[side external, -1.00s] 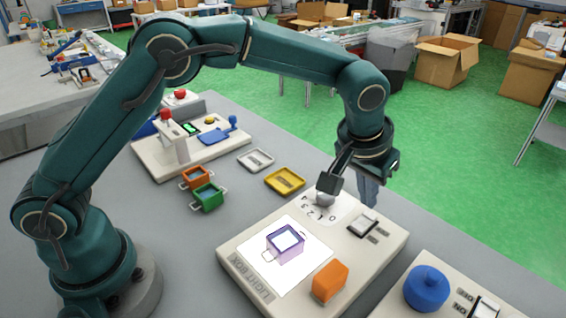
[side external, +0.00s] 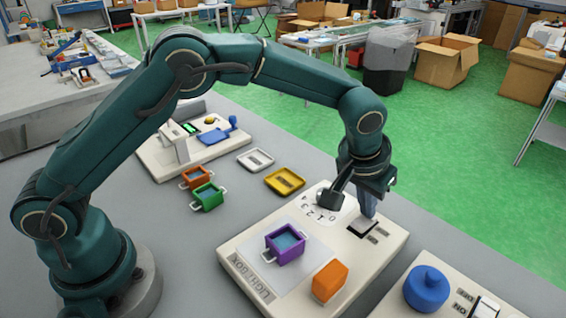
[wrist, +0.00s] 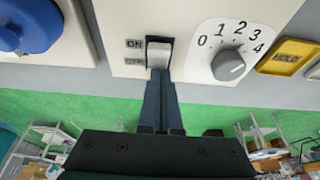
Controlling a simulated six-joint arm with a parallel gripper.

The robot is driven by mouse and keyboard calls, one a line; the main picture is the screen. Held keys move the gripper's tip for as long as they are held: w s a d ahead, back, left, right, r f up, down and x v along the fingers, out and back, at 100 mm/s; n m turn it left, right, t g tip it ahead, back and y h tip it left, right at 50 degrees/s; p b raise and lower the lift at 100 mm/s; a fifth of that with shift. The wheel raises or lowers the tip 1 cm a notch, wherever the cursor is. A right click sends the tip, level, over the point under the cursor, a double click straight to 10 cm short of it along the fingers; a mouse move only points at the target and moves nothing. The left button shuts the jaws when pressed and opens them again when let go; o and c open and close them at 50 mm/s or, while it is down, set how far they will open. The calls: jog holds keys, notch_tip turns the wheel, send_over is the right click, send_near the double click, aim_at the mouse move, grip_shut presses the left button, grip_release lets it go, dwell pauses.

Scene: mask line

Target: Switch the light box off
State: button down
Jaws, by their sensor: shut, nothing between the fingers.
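The light box (side external: 362,262) is a cream box whose panel (side external: 300,278) is now dull grey, not glowing. Its white rocker switch (side external: 361,230) is at the far right of the box, and it also shows in the wrist view (wrist: 159,53), beside ON and OFF labels. My gripper (side external: 369,214) is shut and empty, pointing down at the switch. In the wrist view its fingertips (wrist: 159,74) are at the OFF end of the switch, seemingly touching it; the fingers hide part of that end.
A purple open container (side external: 285,244) stands on the panel, and an orange block (side external: 330,281) on the box's front right. A numbered dial (wrist: 228,65) is beside the switch. A blue knob (side external: 427,289) is on another box at the right.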

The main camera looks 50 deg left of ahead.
jog(key=shift+s, duration=0.2)
jog(key=shift+s, duration=0.65)
jog(key=shift+r, duration=0.4)
jog(key=v, duration=1.3)
jog(key=shift+w+r, duration=0.2)
jog(key=shift+a, duration=0.1)
